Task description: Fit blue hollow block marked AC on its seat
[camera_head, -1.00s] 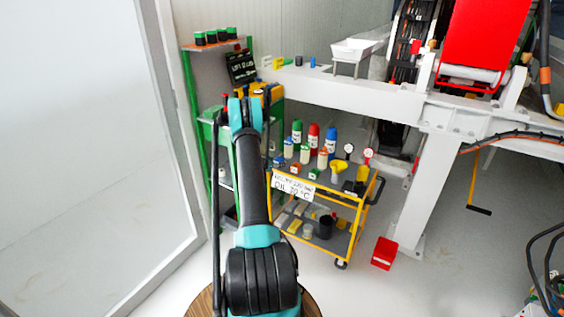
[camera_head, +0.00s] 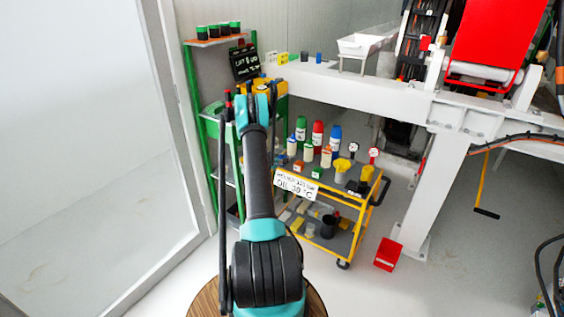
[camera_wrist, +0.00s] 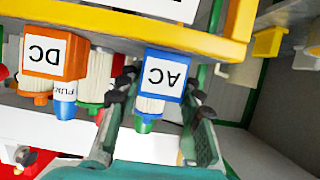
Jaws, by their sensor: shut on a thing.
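The blue hollow block marked AC (camera_wrist: 165,75) shows in the wrist view, its lettering upside down in the picture. A white ribbed part with a blue and green end shows directly below it in the picture. My gripper (camera_wrist: 160,95) is shut on the blue block, with one dark finger at each side of it. In the head view my gripper (camera_head: 257,95) is at the green and yellow rack at the back left, and the blue block cannot be made out there. I cannot tell whether the block touches a seat.
An orange block marked DC (camera_wrist: 50,55) is left of the blue block in the wrist view, near a yellow edge (camera_wrist: 110,22). A yellow cart (camera_head: 325,222) with several bottles stands right of my arm.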

